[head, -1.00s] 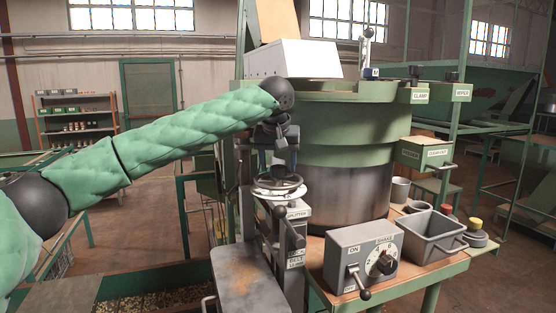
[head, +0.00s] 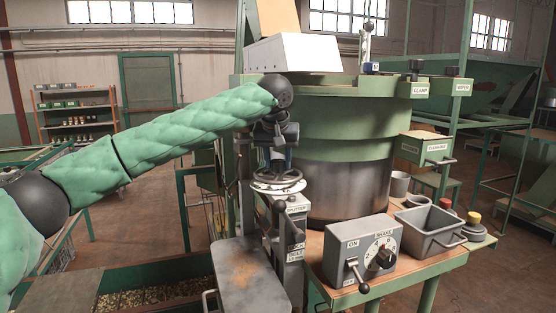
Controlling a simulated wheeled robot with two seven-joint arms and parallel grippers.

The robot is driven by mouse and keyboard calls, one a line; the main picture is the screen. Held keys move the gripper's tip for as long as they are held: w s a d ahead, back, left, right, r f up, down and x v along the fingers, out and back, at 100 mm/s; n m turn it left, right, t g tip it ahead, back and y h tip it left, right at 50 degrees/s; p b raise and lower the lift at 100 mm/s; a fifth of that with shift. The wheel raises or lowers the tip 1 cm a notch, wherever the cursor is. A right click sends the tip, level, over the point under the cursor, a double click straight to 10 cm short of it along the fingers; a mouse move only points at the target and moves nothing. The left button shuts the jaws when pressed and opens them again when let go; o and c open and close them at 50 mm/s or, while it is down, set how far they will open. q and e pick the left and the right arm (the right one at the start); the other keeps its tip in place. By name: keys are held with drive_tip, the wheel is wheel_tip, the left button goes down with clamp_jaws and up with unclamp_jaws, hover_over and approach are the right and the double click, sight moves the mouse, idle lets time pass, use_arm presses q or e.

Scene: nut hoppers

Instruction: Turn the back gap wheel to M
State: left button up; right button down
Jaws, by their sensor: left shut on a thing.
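A grey spoked handwheel (head: 272,188) lies roughly flat on top of the post labelled SPLITTER, in front of the big green and steel drum. My left gripper (head: 279,176) points down at it from above, its fingers shut on the wheel at its far side. The wrist hides part of the wheel's back rim. No letter M and no pointer can be read on the wheel or its post. No second gap wheel can be made out in this view. My right gripper is not in view.
The drum (head: 348,190) stands close behind and right of my left wrist. A grey SHAKE control box (head: 345,245) with a lever and dial, and a grey bin (head: 428,226), stand on the bench. A grey metal plate (head: 248,270) lies in front.

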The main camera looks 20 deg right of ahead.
use_arm(q)
drive_tip(key=m, duration=0.2)
drive_tip(key=m+g+h+p, duration=0.1)
drive_tip(key=m, duration=0.1)
drive_tip(key=shift+w+a+h, duration=0.1)
drive_tip(key=shift+h, duration=0.2)
drive_tip(key=m+g+p, duration=0.1)
drive_tip(key=m, duration=0.2)
drive_tip(key=shift+m+h, duration=0.4)
drive_tip(key=shift+w+m+p, duration=0.1)
drive_tip(key=shift+m+p, duration=0.2)
drive_tip(key=shift+r+m+g, duration=0.1)
drive_tip(key=shift+m+g, duration=0.2)
drive_tip(key=shift+m, duration=0.1)
drive_tip(key=shift+m+p, duration=0.35)
drive_tip(key=shift+m, duration=0.35)
drive_tip(key=shift+g, duration=0.3)
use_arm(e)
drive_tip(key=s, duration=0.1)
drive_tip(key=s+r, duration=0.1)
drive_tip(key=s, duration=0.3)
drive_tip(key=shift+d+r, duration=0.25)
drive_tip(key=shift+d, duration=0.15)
use_arm(q)
drive_tip(key=shift+a, duration=0.1)
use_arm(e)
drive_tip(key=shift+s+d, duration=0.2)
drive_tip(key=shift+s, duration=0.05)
